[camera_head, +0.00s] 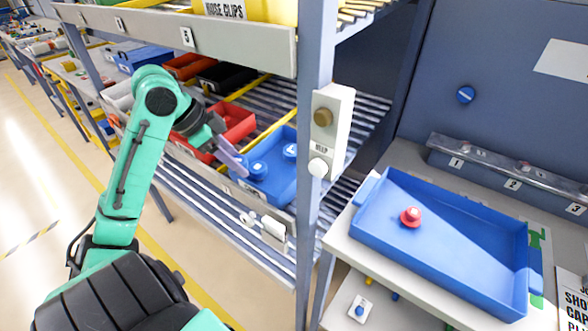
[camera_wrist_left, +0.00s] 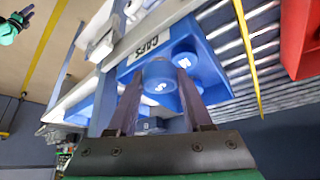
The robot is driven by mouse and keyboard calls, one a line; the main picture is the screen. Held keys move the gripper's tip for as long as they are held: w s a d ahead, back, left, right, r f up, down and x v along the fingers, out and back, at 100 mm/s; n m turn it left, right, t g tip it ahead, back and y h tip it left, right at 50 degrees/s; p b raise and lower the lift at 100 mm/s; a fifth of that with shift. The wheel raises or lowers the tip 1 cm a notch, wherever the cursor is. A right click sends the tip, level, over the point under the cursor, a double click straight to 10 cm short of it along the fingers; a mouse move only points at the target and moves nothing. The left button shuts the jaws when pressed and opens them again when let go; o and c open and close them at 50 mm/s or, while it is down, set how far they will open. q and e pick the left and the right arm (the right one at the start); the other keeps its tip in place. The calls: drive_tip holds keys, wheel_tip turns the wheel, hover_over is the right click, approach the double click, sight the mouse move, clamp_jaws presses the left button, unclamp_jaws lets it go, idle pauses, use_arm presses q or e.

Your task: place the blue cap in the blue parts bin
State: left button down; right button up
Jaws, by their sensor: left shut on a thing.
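A blue cap (camera_wrist_left: 160,75) sits between the fingertips of my left gripper (camera_wrist_left: 159,88), which is shut on it. In the head view the left gripper (camera_head: 236,160) reaches over the near left end of a blue parts bin (camera_head: 272,185) on the rack, with the cap (camera_head: 257,170) at its tips. In the wrist view the bin (camera_wrist_left: 215,88) lies around and beyond the cap; whether the cap touches its floor I cannot tell. Another blue cap (camera_head: 290,151) is in the bin. At the wrist view's upper left is what looks like my right gripper (camera_wrist_left: 24,14), too small to read.
A red bin (camera_head: 232,122) stands beside the blue one on the roller shelf. A grey post with a HELP box (camera_head: 331,130) rises to the right. A blue tray (camera_head: 450,238) with a red cap (camera_head: 410,216) lies on the bench. A shelf beam (camera_head: 200,40) runs overhead.

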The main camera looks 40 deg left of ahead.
sight(245, 158)
use_arm(q)
drive_tip(key=w+d+f, duration=0.1)
drive_tip(key=w+f, duration=0.1)
drive_tip(key=shift+w+d, duration=0.35)
drive_tip(key=w, duration=0.1)
drive_tip(key=w+d+f, duration=0.2)
drive_tip(key=shift+w+d+p, duration=0.1)
drive_tip(key=shift+w+p, duration=0.15)
drive_tip(key=shift+p, duration=0.1)
drive_tip(key=shift+w, duration=0.1)
drive_tip(key=shift+w+d+f, duration=0.2)
drive_tip(key=shift+w, duration=0.1)
drive_tip(key=shift+w+d+f, duration=0.35)
drive_tip(key=shift+w+f, duration=0.2)
drive_tip(key=shift+w+d+f, duration=0.35)
drive_tip(key=shift+w+f, duration=0.15)
drive_tip(key=shift+f, duration=0.05)
drive_tip(key=c, duration=0.6)
unclamp_jaws()
drive_tip(key=shift+s, duration=0.1)
use_arm(e)
drive_tip(key=shift+s+a+r, duration=0.25)
drive_tip(key=shift+s, duration=0.2)
drive_tip(key=shift+s+a+r, duration=0.25)
drive_tip(key=shift+s, duration=0.15)
